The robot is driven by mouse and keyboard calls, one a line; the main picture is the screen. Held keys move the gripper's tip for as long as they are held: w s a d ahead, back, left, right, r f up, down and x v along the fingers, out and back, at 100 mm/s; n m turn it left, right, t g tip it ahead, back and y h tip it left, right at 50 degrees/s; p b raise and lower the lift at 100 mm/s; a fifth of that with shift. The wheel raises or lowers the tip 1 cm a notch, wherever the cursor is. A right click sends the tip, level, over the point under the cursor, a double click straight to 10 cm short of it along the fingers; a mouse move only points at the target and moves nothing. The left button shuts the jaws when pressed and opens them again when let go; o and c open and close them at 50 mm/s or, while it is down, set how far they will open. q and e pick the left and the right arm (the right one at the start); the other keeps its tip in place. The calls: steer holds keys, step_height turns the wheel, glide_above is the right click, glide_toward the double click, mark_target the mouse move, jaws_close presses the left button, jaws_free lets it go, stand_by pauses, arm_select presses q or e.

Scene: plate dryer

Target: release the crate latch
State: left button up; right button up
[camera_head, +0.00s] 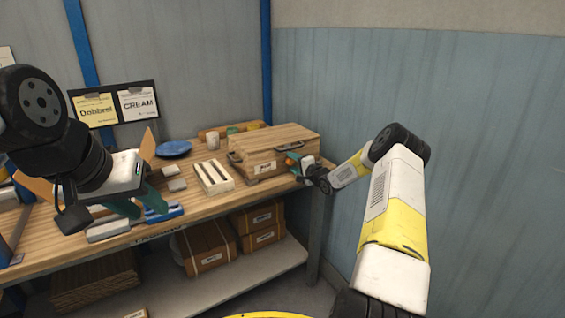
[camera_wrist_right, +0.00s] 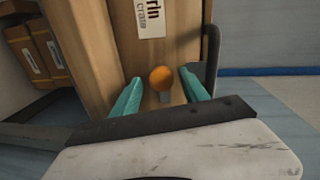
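The wooden crate (camera_head: 262,152) stands at the right end of the bench, with a white label and dark handles on its front. An orange round knob (camera_wrist_right: 166,78), which looks like the latch, sits on the crate front below the label in the right wrist view. My right gripper (camera_wrist_right: 160,92) is open at the crate front, with one teal finger on each side of the knob. Whether the fingers touch it I cannot tell. In the head view this gripper (camera_head: 295,161) partly hides the knob. My left gripper (camera_head: 140,204) is open and empty over the left part of the bench.
A slatted wooden block (camera_head: 213,177), a blue plate (camera_head: 174,149) and a white cup (camera_head: 213,141) stand left of the crate. A blue-and-grey item (camera_head: 165,214) lies near my left gripper. A wall (camera_head: 470,150) bounds the right.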

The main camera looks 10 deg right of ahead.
steer(key=shift+r, duration=0.15)
steer(key=f+v, duration=0.1)
steer(key=v, duration=0.6)
steer(key=shift+s+r, duration=0.35)
steer(key=shift+r, duration=0.15)
steer(key=shift+d, duration=0.15)
steer(key=shift+r, duration=0.1)
steer(key=s+a+r+n+g+h, duration=0.3)
steer(key=s+r+n, duration=0.1)
steer(key=s+r, duration=0.5)
steer(key=s+a+r+n+g+h, duration=0.2)
steer(key=s+a+r+n, duration=0.2)
steer(key=s+r, duration=0.55)
steer(key=s+a+r+n+g, duration=0.1)
steer(key=s+a, duration=0.1)
steer(key=s, duration=0.8)
steer(key=s+a+r+n+g+y, duration=0.1)
steer(key=s+a+n+g, duration=0.1)
steer(key=s, duration=0.7)
steer(key=s+a+r+n+g, duration=0.1)
steer(key=s+a+r+n, duration=0.1)
steer(key=s, duration=0.8)
steer(key=shift+s+a+y, duration=0.3)
steer(key=shift+s+a, duration=0.1)
steer(key=shift+a, duration=0.1)
